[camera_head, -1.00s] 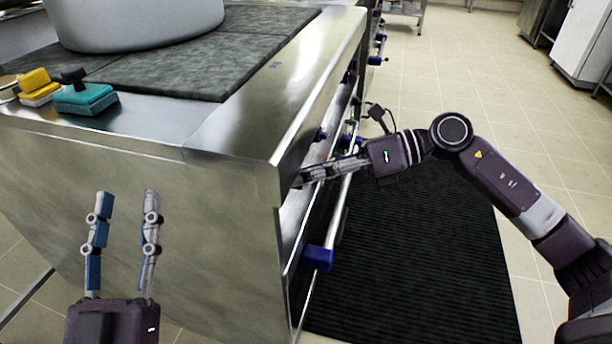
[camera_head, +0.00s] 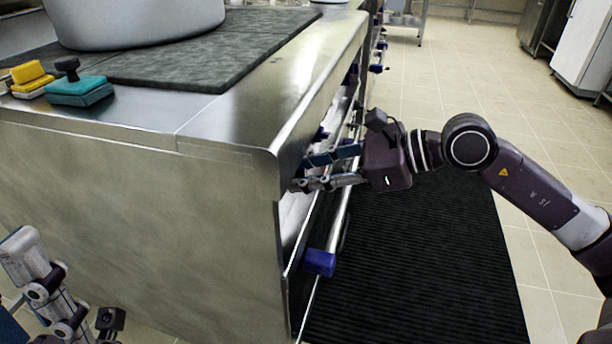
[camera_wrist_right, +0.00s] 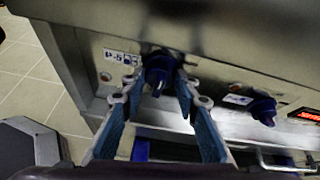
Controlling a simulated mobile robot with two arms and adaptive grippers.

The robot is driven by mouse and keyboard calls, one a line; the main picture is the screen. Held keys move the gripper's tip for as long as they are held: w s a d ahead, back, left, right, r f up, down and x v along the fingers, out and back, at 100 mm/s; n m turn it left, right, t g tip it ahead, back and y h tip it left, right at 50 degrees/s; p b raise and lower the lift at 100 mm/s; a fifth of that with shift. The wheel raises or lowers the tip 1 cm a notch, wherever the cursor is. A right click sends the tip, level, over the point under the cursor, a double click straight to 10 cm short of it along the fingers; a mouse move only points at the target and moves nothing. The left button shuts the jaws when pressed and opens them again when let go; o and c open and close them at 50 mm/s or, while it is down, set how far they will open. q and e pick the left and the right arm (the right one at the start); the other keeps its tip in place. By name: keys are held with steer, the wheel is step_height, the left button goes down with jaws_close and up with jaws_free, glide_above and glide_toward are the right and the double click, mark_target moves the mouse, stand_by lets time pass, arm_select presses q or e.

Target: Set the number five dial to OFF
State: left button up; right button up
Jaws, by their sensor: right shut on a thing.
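The number five dial (camera_wrist_right: 159,68) is a dark blue knob beside a "P-5" label (camera_wrist_right: 121,57) on the steel front panel, in the right wrist view. A pale mark on the knob points toward the bottom of the picture. My right gripper (camera_wrist_right: 157,84) is shut on this dial, one finger on each side. In the head view, my right gripper (camera_head: 301,173) reaches in at the near corner of the stove, and the dial is hidden there. My left gripper (camera_head: 45,280) is at the lower left, partly out of the picture, away from the stove top.
Another blue dial (camera_wrist_right: 262,108) sits to the right, near a red lit display (camera_wrist_right: 306,115). A rail with a blue bracket (camera_head: 319,262) runs along the stove front. A black mat (camera_head: 420,250) covers the floor.

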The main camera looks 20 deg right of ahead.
stand_by(0.6)
steer(key=o, duration=1.1)
steer(key=shift+o, duration=0.2)
steer(key=v, duration=1.2)
steer(key=shift+s+f, duration=0.1)
